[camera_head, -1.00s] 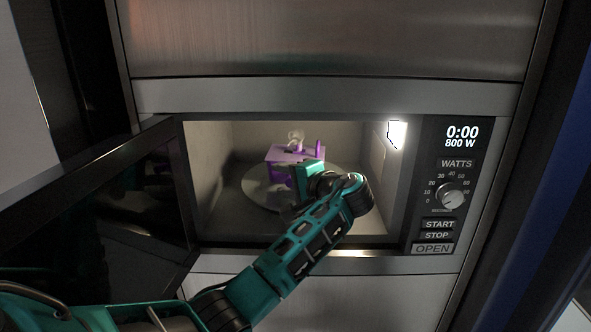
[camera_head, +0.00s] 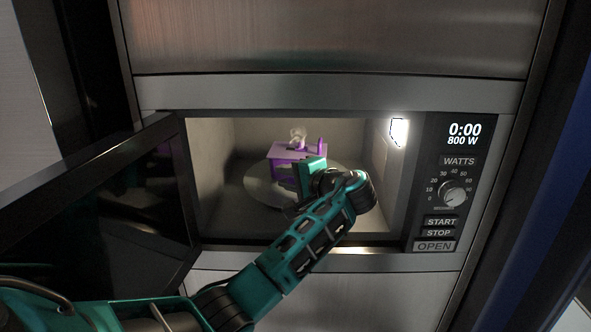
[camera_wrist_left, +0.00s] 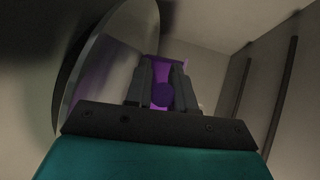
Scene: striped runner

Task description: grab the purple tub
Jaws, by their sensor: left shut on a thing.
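The purple tub (camera_head: 287,153) is inside the open microwave, above the round turntable (camera_head: 262,187). It has a flat, broad purple part and a small upright purple piece at its right. My left gripper (camera_head: 300,167) reaches in from the front, and its own body hides the fingertips and part of the tub in the head view. In the left wrist view, the left gripper (camera_wrist_left: 162,82) has dark fingers on either side of purple material, with more of the purple tub (camera_wrist_left: 176,54) behind them. It is shut on the tub. My right gripper is not in view.
The microwave door (camera_head: 130,215) hangs open at the left. The control panel (camera_head: 452,185) is at the right, beside the lit cavity. A pale, whitish thing (camera_head: 298,136) shows at the tub's far side. Free cavity floor lies left of the turntable.

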